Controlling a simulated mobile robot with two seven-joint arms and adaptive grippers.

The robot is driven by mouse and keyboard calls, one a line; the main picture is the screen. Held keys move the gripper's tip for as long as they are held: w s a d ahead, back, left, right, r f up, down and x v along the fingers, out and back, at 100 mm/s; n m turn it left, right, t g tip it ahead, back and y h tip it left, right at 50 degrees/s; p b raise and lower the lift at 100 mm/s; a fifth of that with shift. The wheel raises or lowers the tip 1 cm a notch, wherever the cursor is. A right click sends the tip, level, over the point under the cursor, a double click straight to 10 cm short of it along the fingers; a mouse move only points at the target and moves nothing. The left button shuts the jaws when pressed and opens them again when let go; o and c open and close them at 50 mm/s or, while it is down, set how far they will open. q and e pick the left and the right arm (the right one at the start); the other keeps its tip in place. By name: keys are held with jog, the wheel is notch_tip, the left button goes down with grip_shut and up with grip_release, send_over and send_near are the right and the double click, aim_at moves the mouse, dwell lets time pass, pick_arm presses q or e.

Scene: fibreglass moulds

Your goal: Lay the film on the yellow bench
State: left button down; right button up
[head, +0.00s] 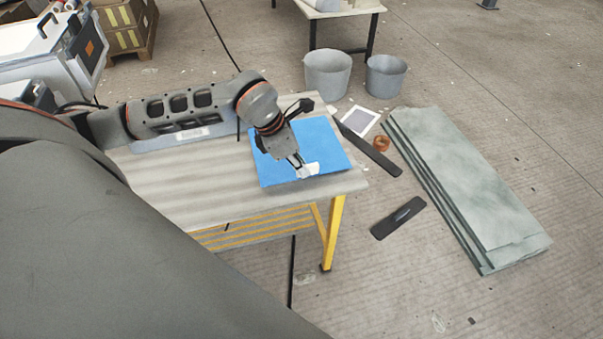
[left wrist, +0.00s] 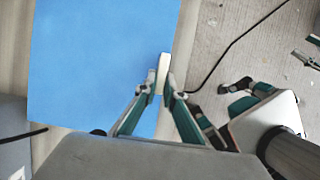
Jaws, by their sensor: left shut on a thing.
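The film is a flat blue sheet (head: 285,155) over the right end of the yellow bench (head: 190,180), whose top is grey-beige and whose legs are yellow. It also fills the upper left of the left wrist view (left wrist: 95,60). I cannot tell if it touches the bench top everywhere. My left gripper (head: 302,172) is over the film's near part, fingers pointing down. In the left wrist view its fingers (left wrist: 161,88) close on a small white tab at the film's edge, partly hidden by the fingertips.
Two grey buckets (head: 327,75) stand behind the bench. To its right on the floor lie dark strips (head: 398,217), an orange-brown roll (head: 381,143) and a stack of grey-green sheets (head: 465,185). Bare bench top shows left of the film.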

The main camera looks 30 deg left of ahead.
pick_arm(q)
notch_tip(320, 180, down, 3)
jog(key=shift+f, duration=0.1)
jog(key=c, duration=2.1)
grip_release()
jog(key=shift+c, duration=0.2)
